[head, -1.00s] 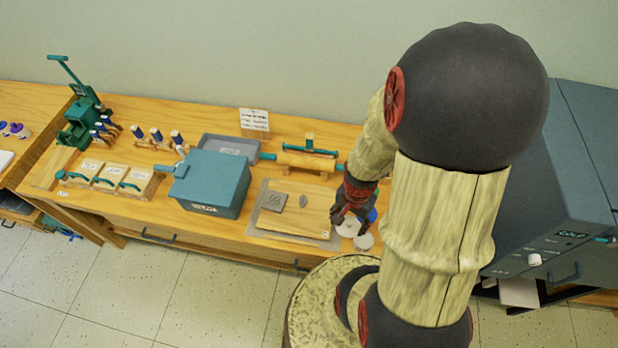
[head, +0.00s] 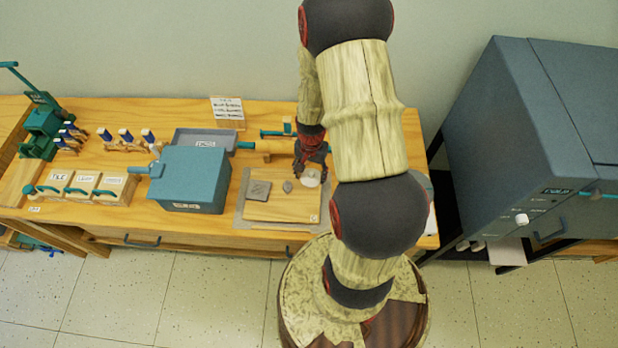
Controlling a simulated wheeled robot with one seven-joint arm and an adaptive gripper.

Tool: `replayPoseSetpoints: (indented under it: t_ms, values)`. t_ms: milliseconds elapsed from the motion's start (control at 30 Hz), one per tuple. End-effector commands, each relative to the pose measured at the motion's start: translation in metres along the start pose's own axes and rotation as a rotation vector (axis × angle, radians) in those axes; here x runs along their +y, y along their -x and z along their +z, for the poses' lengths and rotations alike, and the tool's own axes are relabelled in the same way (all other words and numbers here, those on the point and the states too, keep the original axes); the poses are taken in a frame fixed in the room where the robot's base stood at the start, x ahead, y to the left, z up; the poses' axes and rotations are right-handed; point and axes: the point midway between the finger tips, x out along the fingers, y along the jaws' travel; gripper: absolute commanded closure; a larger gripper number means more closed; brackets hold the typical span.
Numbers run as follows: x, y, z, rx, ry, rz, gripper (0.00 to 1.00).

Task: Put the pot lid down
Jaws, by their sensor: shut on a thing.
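My gripper (head: 312,168) points down over the right back part of the work board. It is shut on a small pale round lid (head: 312,178), most of which shows just below the fingers. The lid is at the right back corner of the wooden board (head: 282,213); I cannot tell whether it touches the board or is a little above it. The pot is not clearly visible; my arm hides the bench to the right of the board.
A grey slab (head: 257,190) and a small grey lump (head: 287,187) lie on the board left of the lid. A blue-grey box (head: 188,181) stands further left. A large kiln (head: 520,140) stands at the right.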

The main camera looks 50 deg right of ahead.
Motion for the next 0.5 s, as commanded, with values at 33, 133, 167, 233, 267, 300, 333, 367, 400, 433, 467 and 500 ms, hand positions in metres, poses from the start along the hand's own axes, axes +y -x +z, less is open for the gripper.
replayPoseSetpoints:
  t_ms: [33, 133, 167, 233, 267, 300, 333, 367, 400, 433, 467, 500]
  values:
    - [-0.003, -0.006, -0.003, -0.001, 0.001, 0.001, 0.59]
    - [-0.006, -0.011, -0.006, -0.001, 0.001, 0.001, 0.59]
    - [-0.007, -0.012, -0.007, -0.001, 0.001, 0.001, 0.59]
    - [-0.009, -0.014, -0.009, 0.000, 0.000, 0.000, 0.59]
    - [-0.010, -0.016, -0.009, 0.000, 0.001, 0.000, 0.59]
    - [-0.011, -0.019, -0.011, -0.001, 0.001, 0.001, 0.59]
    - [-0.011, -0.024, -0.010, -0.003, 0.000, 0.002, 0.59]
    - [-0.011, -0.028, -0.010, -0.003, 0.000, 0.002, 0.59]
    - [-0.011, -0.034, -0.010, -0.002, 0.000, 0.002, 0.59]
    - [-0.011, -0.039, -0.010, -0.003, 0.000, 0.002, 0.59]
    - [-0.011, -0.043, -0.010, -0.003, 0.000, 0.002, 0.59]
    - [-0.011, -0.047, -0.011, -0.001, 0.000, 0.001, 0.59]
